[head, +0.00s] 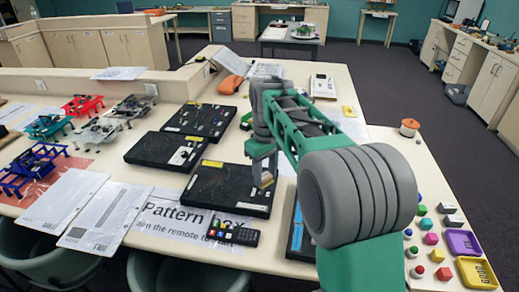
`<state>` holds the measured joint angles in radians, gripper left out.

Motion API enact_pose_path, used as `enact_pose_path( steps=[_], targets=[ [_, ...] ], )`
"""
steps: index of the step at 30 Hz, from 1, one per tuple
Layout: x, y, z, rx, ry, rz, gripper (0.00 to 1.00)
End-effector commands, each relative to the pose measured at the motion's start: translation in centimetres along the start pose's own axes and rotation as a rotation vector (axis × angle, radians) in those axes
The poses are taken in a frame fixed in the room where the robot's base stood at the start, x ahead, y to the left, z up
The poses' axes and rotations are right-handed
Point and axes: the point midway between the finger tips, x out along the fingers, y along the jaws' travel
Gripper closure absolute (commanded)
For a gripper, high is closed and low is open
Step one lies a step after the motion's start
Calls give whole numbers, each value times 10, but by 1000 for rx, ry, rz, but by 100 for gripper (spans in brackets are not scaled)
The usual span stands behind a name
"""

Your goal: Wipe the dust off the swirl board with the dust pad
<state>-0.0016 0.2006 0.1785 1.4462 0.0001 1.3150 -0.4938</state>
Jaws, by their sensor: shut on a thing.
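My gripper (265,172) points down over the right part of a black board (225,187) and is shut on a small pad with a tan edge (267,181), which looks like the dust pad. The board lies flat and has a yellow label at its far left corner and faint marks on its face. I cannot make out a swirl or dust at this size. The pad is at or just above the board's surface; I cannot tell if it touches. My arm hides the area to the right of the board.
Two more black boards (166,150) (199,120) lie farther back. A blue-edged board (297,235) is partly behind my arm. A remote (233,234) lies on a printed sheet (178,218) in front. Coloured pieces and small trays (476,273) stand at right; small frame models (98,131) at left.

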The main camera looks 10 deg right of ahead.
Motion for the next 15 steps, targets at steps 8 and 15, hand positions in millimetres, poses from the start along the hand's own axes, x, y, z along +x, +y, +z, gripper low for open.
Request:
enact_pose_path(
  steps=[8,15],
  targets=[
    [12,44,-80,-451,-3,-2,91],
    [37,65,-117,-727,0,0,91]
  ],
)
